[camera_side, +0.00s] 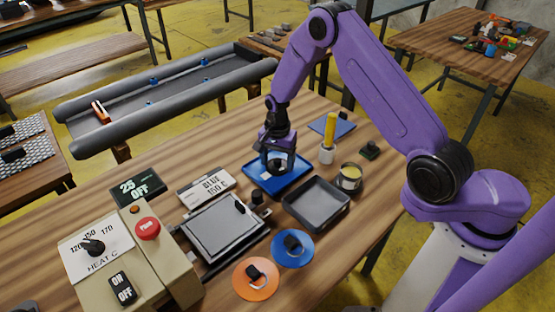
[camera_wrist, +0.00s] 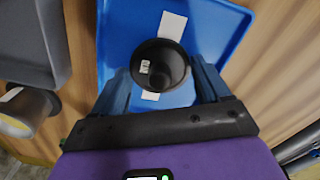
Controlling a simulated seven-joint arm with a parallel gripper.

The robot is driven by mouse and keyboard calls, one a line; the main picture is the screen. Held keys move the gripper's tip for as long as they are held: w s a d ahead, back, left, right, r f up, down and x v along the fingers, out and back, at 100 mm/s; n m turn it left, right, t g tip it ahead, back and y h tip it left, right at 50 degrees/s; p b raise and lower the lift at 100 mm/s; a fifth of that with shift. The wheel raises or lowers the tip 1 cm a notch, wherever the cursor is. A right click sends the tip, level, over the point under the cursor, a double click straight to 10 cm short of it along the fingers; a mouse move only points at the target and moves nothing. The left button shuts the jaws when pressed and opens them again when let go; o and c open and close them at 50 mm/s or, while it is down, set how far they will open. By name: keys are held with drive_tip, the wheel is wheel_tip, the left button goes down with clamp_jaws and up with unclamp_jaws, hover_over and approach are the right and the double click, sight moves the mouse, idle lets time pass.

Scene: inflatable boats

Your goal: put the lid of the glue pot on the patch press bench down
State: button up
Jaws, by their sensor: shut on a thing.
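My gripper (camera_side: 277,160) points down over the blue tray (camera_side: 258,182) in the side view. In the wrist view its fingers (camera_wrist: 160,85) are shut on a dark round piece (camera_wrist: 146,54) with a raised middle, which looks like the lid. The piece is over the blue tray (camera_wrist: 228,22); I cannot tell whether it touches it. The glue pot (camera_side: 349,178), a small round pot with a yellowish band, stands right of the gripper, apart from it. A pot with a cream band (camera_wrist: 18,122), probably the same one, shows at the left edge of the wrist view.
A grey tray (camera_side: 293,204) lies between the blue tray and the pot's near side. A white cup with a yellow handle (camera_side: 329,135) stands behind the pot. The press plate (camera_side: 222,232), an orange disc (camera_side: 240,284) and a blue disc (camera_side: 280,255) lie nearer.

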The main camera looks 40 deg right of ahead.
sight(277, 160)
drive_tip(key=o, duration=1)
drive_tip(key=shift+f, duration=0.1)
drive_tip(key=s+a+r+n, duration=0.1)
drive_tip(key=a+r+n, duration=0.2)
drive_tip(key=r, duration=0.6)
drive_tip(key=s+a+r+n, duration=0.2)
drive_tip(key=r+n, duration=0.1)
drive_tip(key=r, duration=0.5)
drive_tip(key=s+d+r+n, duration=0.2)
drive_tip(key=s+n, duration=0.4)
drive_tip(key=s, duration=0.4)
drive_tip(key=s+d+r+n, duration=0.2)
drive_tip(key=s+n, duration=0.5)
drive_tip(key=s, duration=0.3)
drive_tip(key=s+d+r+n, duration=0.2)
drive_tip(key=s+n, duration=0.4)
drive_tip(key=s, duration=0.4)
drive_tip(key=shift+r, duration=0.2)
